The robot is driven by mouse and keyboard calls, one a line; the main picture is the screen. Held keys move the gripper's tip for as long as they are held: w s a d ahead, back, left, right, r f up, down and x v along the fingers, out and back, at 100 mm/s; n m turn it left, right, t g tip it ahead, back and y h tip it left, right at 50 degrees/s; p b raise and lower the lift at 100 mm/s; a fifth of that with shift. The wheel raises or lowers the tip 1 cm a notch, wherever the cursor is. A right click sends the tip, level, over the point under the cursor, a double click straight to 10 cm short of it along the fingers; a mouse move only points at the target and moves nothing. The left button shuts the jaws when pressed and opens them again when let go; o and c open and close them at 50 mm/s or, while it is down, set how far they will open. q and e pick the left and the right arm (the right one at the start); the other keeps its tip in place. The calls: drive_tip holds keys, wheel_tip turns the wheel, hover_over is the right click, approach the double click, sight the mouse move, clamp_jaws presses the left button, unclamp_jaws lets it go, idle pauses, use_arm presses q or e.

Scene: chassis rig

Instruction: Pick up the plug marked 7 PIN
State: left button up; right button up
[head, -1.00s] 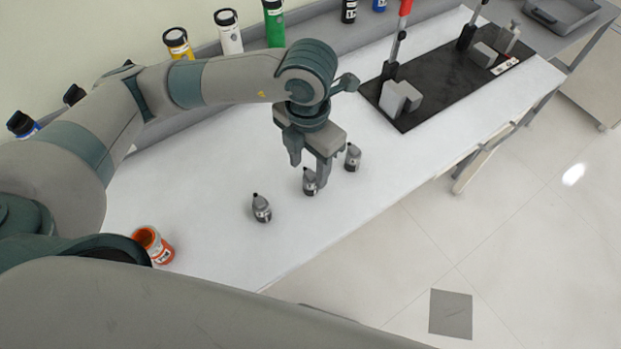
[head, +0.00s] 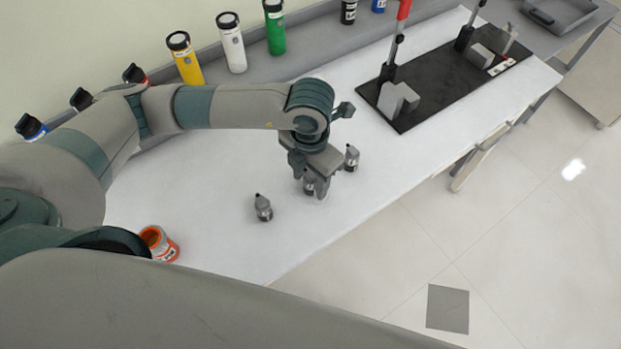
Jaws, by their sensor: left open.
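Three small grey plugs with dark bands stand on the white table (head: 200,225). One plug (head: 263,207) stands apart on the left, a second plug (head: 309,186) is in the middle, and a third plug (head: 352,158) is on the right. Their markings are too small to read. My left gripper (head: 309,184) points down over the middle plug, open, with its fingers low beside it. The gripper partly hides the middle plug's top. My right gripper is out of view.
An orange container (head: 160,244) stands at the table's near left. A black mat (head: 450,92) with grey blocks and red-handled clamps lies at the far right. Yellow (head: 185,60), white (head: 231,45) and green (head: 275,30) bottles line the back ledge. The table's middle left is clear.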

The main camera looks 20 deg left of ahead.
use_arm(q)
drive_tip(key=shift+f, duration=0.15)
drive_tip(key=shift+c, duration=0.2)
drive_tip(key=c, duration=1.1)
drive_tip(key=shift+r, duration=0.2)
